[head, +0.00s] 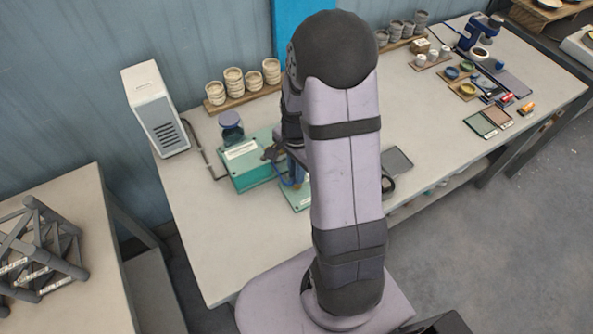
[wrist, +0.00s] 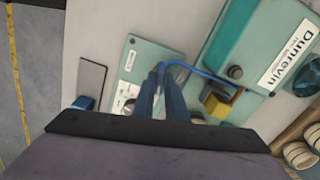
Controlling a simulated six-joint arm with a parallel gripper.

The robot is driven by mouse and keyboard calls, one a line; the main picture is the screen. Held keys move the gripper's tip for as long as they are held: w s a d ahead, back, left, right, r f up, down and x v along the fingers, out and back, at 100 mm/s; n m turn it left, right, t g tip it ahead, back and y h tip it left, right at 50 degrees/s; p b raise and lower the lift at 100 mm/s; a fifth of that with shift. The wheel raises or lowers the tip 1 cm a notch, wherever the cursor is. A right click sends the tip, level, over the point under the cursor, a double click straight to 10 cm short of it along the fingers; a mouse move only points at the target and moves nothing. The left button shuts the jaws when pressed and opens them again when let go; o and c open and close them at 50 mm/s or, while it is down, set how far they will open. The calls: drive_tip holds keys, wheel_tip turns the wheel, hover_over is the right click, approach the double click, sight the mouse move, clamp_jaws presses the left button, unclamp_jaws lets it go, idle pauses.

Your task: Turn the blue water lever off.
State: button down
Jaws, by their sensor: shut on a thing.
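My gripper (wrist: 161,76) is shut in the wrist view, with its dark blue fingers close together over a pale green plate. A thin bent blue rod (wrist: 192,69), which looks like the blue water lever, runs from the fingertips to the right toward the green machine. The fingertips hold its near end; the exact contact is hidden. The green machine (wrist: 237,38), with a white "Dunrevin" label, is at the upper right. In the head view the green machine (head: 247,170) stands left of my arm, which hides most of the gripper and lever.
A white box (head: 157,110) stands at the left, joined by a pipe. Cups (head: 233,80) stand on a wooden board behind. The bench front left is clear.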

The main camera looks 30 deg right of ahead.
drive_tip(key=shift+m, duration=1.2)
drive_tip(key=shift+r, duration=0.1)
drive_tip(key=c, duration=1.8)
unclamp_jaws()
drive_tip(key=shift+r+b, duration=0.85)
drive_tip(key=shift+r, duration=2.8)
